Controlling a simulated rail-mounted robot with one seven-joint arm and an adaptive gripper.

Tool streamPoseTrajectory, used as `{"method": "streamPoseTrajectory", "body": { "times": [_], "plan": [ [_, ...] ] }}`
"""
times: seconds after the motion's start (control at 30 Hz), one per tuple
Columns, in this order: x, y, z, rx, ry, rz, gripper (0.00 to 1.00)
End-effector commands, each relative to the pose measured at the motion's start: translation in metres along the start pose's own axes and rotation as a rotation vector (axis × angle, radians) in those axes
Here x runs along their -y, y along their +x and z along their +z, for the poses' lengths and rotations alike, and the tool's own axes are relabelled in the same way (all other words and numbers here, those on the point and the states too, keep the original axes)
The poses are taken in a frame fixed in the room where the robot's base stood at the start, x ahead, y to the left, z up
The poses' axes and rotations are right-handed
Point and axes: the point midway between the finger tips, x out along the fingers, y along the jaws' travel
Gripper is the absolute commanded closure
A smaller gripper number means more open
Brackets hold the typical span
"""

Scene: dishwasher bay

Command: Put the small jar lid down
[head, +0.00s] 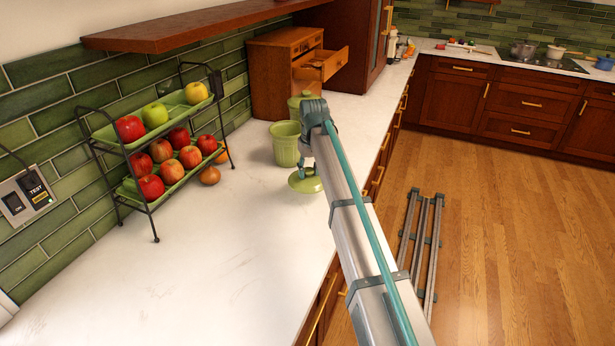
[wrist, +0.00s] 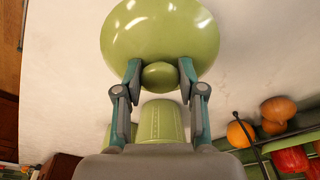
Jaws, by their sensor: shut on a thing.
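The small jar lid is a round, glossy green lid with a knob. In the head view the lid (head: 305,184) is over the white counter in front of the green jars. In the wrist view the lid (wrist: 155,30) fills the top middle. My gripper (wrist: 160,76) is shut on its knob, one finger on each side. In the head view my gripper (head: 302,171) is partly hidden by my arm. I cannot tell whether the lid touches the counter. A ribbed green jar (head: 286,150) stands just behind the lid and also shows in the wrist view (wrist: 161,124).
Another green jar (head: 296,104) stands farther back, partly behind my arm. A two-tier fruit rack (head: 121,150) stands at the left wall, with an orange (head: 210,175) beside it. A wooden drawer cabinet (head: 275,80) is at the back. The front counter (head: 190,275) is clear.

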Motion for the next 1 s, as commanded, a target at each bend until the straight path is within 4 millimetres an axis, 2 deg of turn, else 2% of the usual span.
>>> {"method": "streamPoseTrajectory", "body": {
  "times": [0.33, 0.53, 0.97, 1.0],
  "plan": [
    [-0.001, 0.021, -0.015, 0.001, 0.000, 0.000, 1.00],
    [-0.001, 0.047, -0.008, 0.000, 0.000, 0.000, 1.00],
    [-0.001, 0.054, -0.007, -0.001, 0.000, 0.000, 1.00],
    [-0.001, 0.054, -0.007, -0.001, 0.000, 0.000, 0.56]
  ]
}}
